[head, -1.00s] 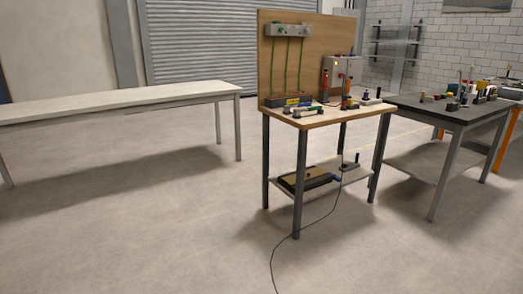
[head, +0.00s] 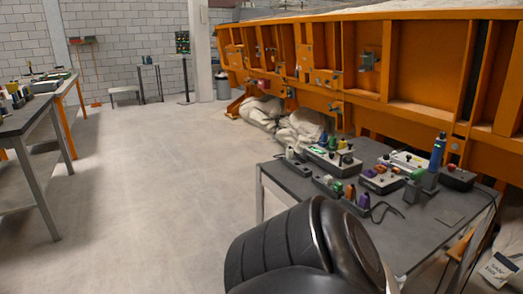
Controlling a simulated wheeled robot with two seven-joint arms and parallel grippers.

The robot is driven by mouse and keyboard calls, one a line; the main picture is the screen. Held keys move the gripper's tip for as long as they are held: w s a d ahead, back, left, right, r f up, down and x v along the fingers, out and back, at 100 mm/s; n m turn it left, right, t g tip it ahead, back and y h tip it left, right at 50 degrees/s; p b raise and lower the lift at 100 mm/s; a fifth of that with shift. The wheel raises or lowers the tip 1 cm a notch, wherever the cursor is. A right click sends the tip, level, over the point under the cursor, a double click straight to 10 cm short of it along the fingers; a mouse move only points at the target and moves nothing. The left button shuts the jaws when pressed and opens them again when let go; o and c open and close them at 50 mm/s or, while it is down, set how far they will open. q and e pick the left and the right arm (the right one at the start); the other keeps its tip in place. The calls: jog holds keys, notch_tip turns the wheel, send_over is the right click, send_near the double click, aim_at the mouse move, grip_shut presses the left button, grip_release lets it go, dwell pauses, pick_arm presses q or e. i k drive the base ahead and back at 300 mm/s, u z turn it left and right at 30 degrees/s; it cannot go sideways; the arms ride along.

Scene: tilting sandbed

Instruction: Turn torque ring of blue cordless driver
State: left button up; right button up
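I cannot make out a blue cordless driver for certain. An upright blue object (head: 437,150) stands at the back right of the near dark table (head: 418,228); it is too small to tell what it is, and no torque ring can be made out. Neither of my grippers is in view. A large black rounded part, probably mine, covers the bottom middle and hides the table's front left part.
Control boxes (head: 381,180) with coloured knobs and a loose black cable lie on the near table. An orange steel frame (head: 405,60) rises behind it, with white sacks (head: 300,128) at its foot. Another dark table (head: 22,118) stands at left. The floor between is open.

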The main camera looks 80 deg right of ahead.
aim_at(442, 135)
jog(key=z, duration=2.2)
jog(key=i, duration=1.3)
jog(key=z, duration=1.95)
